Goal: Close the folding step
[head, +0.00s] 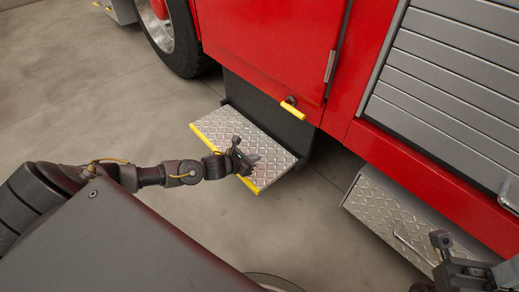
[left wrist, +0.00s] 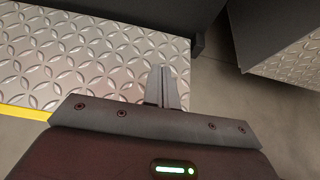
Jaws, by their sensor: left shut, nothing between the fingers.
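The folding step (head: 213,122) is a diamond-plate tread with a yellow front edge. It is folded down flat below the red truck body and also shows in the left wrist view (left wrist: 70,62). My left gripper (head: 252,160) is over the outer right part of the step, near its yellow edge. Its fingers are shut and empty, and they show over the tread's side edge in the left wrist view (left wrist: 168,88). I cannot tell whether they touch the tread. My right gripper (head: 442,258) is partly in view at the lower right; its fingers are unclear.
A yellow handle (head: 293,110) sits on the red panel just above the step. A wheel (head: 170,35) stands at the upper left. Open concrete floor lies in front.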

